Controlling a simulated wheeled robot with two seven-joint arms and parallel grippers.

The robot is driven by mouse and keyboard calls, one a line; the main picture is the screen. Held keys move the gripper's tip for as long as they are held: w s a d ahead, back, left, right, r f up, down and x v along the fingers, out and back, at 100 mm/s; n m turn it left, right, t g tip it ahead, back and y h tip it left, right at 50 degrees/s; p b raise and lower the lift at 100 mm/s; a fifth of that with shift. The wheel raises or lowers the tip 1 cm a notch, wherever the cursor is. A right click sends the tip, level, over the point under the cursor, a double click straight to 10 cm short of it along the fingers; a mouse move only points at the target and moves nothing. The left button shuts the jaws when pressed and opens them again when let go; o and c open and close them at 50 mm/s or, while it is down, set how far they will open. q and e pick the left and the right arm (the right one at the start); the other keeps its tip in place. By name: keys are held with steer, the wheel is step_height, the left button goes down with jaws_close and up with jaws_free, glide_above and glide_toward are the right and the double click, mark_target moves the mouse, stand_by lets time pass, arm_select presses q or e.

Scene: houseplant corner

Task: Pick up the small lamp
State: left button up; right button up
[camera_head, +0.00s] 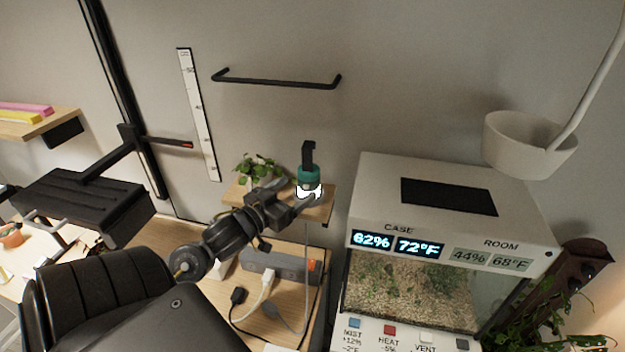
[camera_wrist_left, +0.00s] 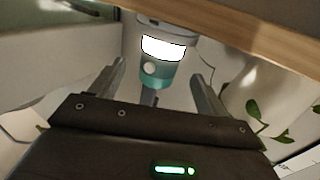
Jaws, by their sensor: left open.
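The small lamp (camera_head: 309,174) has a teal body, a black hook on top and a glowing white band low down. It stands upright at the right part of a small wooden wall shelf (camera_head: 320,213). My left gripper (camera_head: 295,194) is open, and its fingers reach toward the lamp from the front left. In the left wrist view, which looks upside down, the lamp (camera_wrist_left: 157,72) appears between the two open fingers (camera_wrist_left: 158,82). I cannot tell whether either finger touches it. The gripper partly hides the lamp's lower part in the head view. My right gripper is not in view.
A potted plant (camera_head: 258,168) stands left of the lamp on the shelf. A power strip (camera_head: 280,266) with plugs and cables lies below. A white terrarium case (camera_head: 450,195) stands close on the right. A black wall rail (camera_head: 276,83) is above.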

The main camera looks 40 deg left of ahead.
mark_target(301, 186)
arm_select(q)
steer(key=shift+w, duration=0.7)
steer(key=shift+w+r, duration=0.1)
steer(key=w, duration=0.1)
steer(key=w+p, duration=0.1)
steer(key=w, duration=0.1)
steer(key=w+p, duration=0.1)
steer(key=shift+w+a+f, duration=0.15)
steer(key=shift+w+f, duration=0.05)
steer(key=shift+f, duration=0.15)
steer(key=shift+w+f, duration=0.1)
steer(key=shift+w, duration=0.2)
steer(key=shift+c, duration=0.4)
steer(key=c, duration=1.1)
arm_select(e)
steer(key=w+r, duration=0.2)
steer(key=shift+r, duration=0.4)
arm_select(q)
steer(key=shift+p, duration=0.3)
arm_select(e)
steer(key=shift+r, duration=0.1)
